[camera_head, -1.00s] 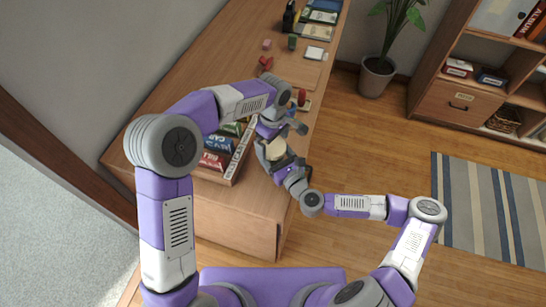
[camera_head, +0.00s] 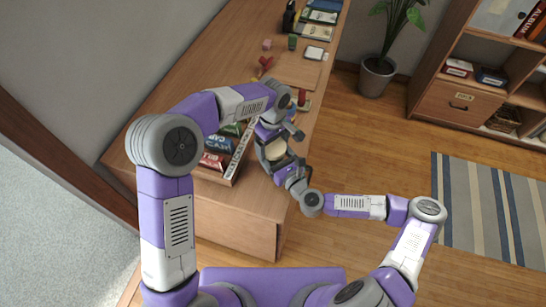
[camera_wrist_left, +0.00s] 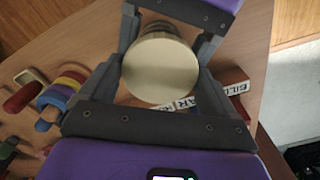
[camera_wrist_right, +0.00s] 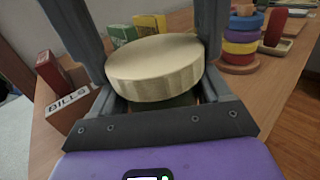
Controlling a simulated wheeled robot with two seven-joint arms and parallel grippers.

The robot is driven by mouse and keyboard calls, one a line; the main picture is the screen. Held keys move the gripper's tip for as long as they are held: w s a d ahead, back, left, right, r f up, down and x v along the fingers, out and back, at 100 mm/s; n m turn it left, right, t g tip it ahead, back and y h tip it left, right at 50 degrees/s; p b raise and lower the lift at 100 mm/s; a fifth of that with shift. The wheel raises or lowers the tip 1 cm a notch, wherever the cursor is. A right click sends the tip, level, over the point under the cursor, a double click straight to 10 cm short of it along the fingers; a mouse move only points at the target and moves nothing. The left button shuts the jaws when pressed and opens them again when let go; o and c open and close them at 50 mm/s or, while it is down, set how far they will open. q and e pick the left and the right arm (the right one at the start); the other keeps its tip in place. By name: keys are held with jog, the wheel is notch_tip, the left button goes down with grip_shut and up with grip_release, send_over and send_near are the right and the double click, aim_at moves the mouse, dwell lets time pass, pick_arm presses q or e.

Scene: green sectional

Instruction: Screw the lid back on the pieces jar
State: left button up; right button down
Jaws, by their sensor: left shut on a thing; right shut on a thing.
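The cream-gold round lid (camera_wrist_right: 155,68) sits level on top of the jar. It shows as a pale disc in the left wrist view (camera_wrist_left: 160,68) and in the head view (camera_head: 277,150). Only a dark greenish part of the jar (camera_wrist_right: 180,100) shows below the lid; the rest is hidden. My left gripper (camera_head: 274,140) is shut with its fingers on either side of the lid. My right gripper (camera_head: 280,162) comes in from the front right and is shut around the jar, just under the lid. Whether the lid's threads are engaged cannot be seen.
Stacked coloured rings (camera_wrist_right: 240,45) and small pieces lie farther along the desk. A potted plant (camera_head: 377,75) stands on the floor to the right.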

pick_arm(q)
jog(key=m, duration=0.4)
jog(key=shift+m, duration=0.3)
jog(key=o, duration=0.9)
jog(key=shift+c, duration=0.2)
jog(key=shift+r, duration=2.3)
